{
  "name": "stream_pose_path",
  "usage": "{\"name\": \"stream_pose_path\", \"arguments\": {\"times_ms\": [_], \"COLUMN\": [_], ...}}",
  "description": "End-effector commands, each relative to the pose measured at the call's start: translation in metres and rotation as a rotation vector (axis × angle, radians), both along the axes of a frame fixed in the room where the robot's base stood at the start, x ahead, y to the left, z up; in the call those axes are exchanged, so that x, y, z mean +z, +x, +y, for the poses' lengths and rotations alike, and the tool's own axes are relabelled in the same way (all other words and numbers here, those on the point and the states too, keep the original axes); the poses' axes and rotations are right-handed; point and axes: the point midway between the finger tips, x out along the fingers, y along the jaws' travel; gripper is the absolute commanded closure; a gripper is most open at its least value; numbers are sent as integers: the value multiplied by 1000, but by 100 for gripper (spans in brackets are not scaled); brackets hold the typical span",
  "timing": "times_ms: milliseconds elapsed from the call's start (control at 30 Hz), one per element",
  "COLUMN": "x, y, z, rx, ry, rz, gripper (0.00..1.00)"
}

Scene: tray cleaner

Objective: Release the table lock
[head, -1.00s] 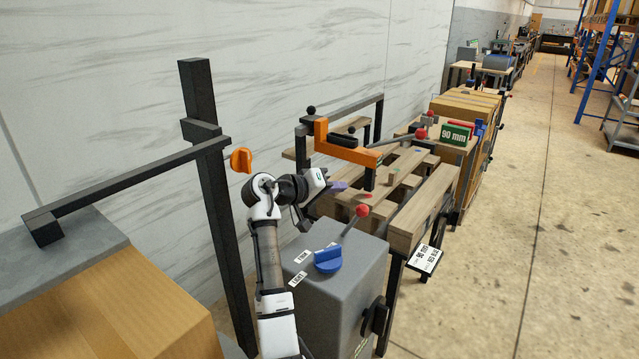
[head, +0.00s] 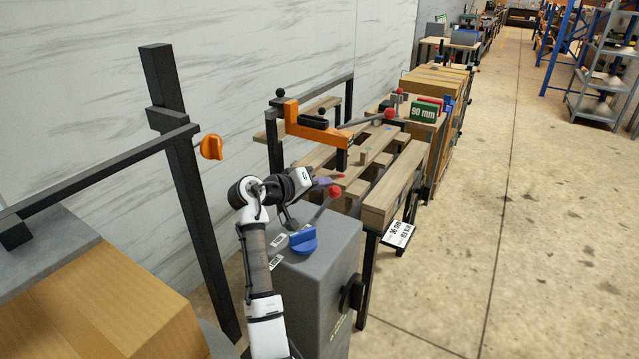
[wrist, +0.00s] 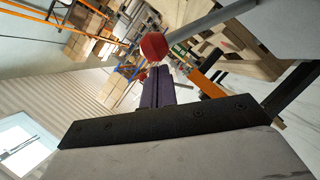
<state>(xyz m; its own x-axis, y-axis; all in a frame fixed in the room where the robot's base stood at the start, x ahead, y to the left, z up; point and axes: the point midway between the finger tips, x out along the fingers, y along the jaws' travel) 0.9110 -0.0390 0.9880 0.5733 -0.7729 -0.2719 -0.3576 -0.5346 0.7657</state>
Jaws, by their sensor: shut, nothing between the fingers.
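A grey box (head: 320,262) stands at the front, with a blue knob (head: 303,240) and small labels on top. A grey lever (head: 319,213) rises from it and ends in a red ball (head: 334,191). My gripper (head: 324,181) is shut and empty, with purple fingers just up and left of the red ball. In the wrist view the red ball (wrist: 153,46) lies just beyond the closed fingertips (wrist: 157,72). I cannot tell whether they touch. Which control is the table lock cannot be read from the labels.
A slatted wooden table (head: 385,195) with an orange clamp arm (head: 318,133) stands behind the box. Another red ball (head: 389,114) tops a lever there. An orange knob (head: 211,147) is near a dark post (head: 180,170) at left. The floor (head: 500,210) at right is clear.

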Motion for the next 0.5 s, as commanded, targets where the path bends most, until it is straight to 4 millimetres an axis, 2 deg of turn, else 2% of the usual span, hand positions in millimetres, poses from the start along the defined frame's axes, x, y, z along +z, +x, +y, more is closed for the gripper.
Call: {"name": "stream_pose_path", "arguments": {"times_ms": [500], "x": [-6], "y": [-9], "z": [-13], "rx": [-3], "ry": [98], "rz": [-64], "gripper": [100]}}
